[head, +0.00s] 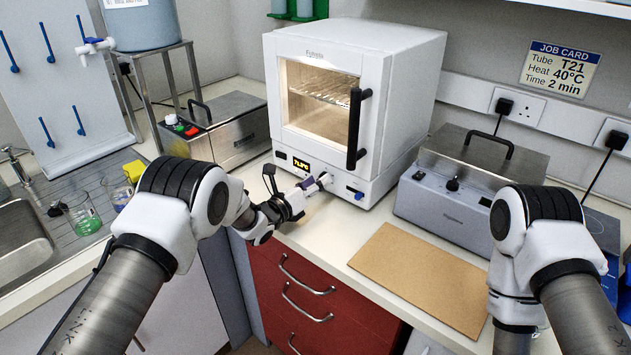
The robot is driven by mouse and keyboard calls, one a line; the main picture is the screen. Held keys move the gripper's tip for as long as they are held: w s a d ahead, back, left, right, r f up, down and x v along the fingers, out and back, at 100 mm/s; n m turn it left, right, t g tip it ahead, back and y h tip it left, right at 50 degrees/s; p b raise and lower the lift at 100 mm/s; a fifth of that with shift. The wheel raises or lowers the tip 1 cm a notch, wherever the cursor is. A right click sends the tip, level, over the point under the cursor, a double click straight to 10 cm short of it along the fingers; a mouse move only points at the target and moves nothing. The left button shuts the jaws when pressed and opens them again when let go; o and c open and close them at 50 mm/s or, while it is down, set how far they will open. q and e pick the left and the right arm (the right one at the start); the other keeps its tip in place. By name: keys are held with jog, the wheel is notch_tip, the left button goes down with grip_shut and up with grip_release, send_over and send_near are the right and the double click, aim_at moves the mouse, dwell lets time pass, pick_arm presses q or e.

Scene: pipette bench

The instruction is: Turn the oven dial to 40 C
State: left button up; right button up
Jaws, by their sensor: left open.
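The white oven (400,110) stands at the back of the bench, its door shut and its inside lit. On its lower front panel are a small lit display (301,165), its figures too small to read surely, and a blue knob (359,196) at the right. My left gripper (318,184) is open in front of this panel, between the display and the blue knob. It hides part of the panel, and the dial's setting cannot be read. Whether the fingers touch the dial cannot be told. The job card (560,68) on the wall reads Heat 40°C. My right gripper is out of view.
The black oven door handle (355,128) juts out above and right of my left gripper. A steel lidded bath (220,130) stands left of the oven, another (455,205) right of it. A brown board (420,280) lies on the front bench.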

pick_arm(q)
jog(key=shift+s+a+r, duration=0.1)
jog(key=shift+c, duration=1.4)
grip_shut()
